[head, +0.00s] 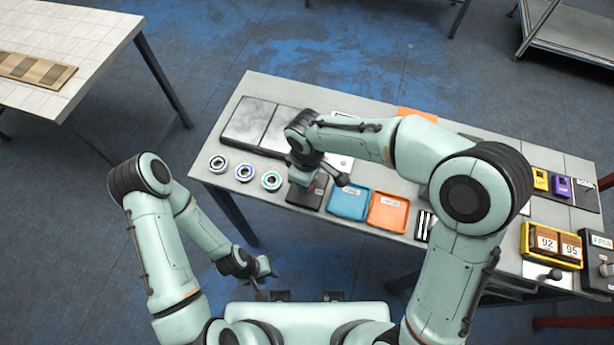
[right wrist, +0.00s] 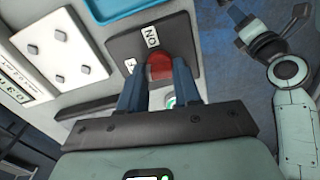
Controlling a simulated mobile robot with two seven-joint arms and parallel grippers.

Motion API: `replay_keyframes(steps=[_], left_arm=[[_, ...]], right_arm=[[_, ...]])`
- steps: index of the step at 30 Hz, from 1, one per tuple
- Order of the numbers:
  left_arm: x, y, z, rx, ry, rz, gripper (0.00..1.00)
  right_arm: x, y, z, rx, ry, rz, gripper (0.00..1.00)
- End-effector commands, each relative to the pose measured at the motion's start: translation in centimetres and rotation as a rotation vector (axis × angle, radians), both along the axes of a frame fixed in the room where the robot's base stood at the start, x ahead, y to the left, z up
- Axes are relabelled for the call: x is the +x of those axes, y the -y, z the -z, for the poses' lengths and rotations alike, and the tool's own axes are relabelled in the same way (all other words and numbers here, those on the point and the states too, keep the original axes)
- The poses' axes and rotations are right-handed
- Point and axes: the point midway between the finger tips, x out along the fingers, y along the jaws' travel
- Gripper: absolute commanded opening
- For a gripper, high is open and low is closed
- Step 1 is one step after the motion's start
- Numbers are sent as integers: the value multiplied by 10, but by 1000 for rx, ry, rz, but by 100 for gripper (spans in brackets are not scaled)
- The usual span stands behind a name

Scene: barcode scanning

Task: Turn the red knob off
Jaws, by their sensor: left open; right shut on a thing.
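The red knob (right wrist: 159,66) sits on a dark square panel (right wrist: 180,35) in the right wrist view. A white label reading "ON", seen upside down, is beside the knob. A second label is partly hidden by a finger. My right gripper (right wrist: 158,80) is shut on the red knob, one blue-grey finger on each side. In the head view the panel (head: 303,197) shows below my right arm, which hides most of the knob. My left gripper (head: 260,272) is open and empty, off the table's near edge.
Three ring-shaped parts (head: 245,172) lie left of the panel. A blue tray (head: 348,203) and an orange tray (head: 388,212) stand close on its right. Grey plates (head: 250,120) lie behind.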

Motion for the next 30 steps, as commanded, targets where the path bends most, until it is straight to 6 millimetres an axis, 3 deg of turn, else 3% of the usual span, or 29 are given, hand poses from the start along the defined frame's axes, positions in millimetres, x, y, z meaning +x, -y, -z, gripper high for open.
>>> replay_keyframes(steps=[9,26,27,29,30], left_arm=[[5,0,-6,0,6,0,43],[5,0,-7,0,6,0,43],[5,0,-7,0,6,0,43],[5,0,-7,0,6,0,43],[5,0,-7,0,6,0,43]], right_arm=[[1,0,-1,2,3,-126,2],[1,0,-1,2,4,-155,2],[1,0,-1,2,4,-155,42],[1,0,-1,2,4,-155,58],[1,0,-1,1,4,-154,58]])
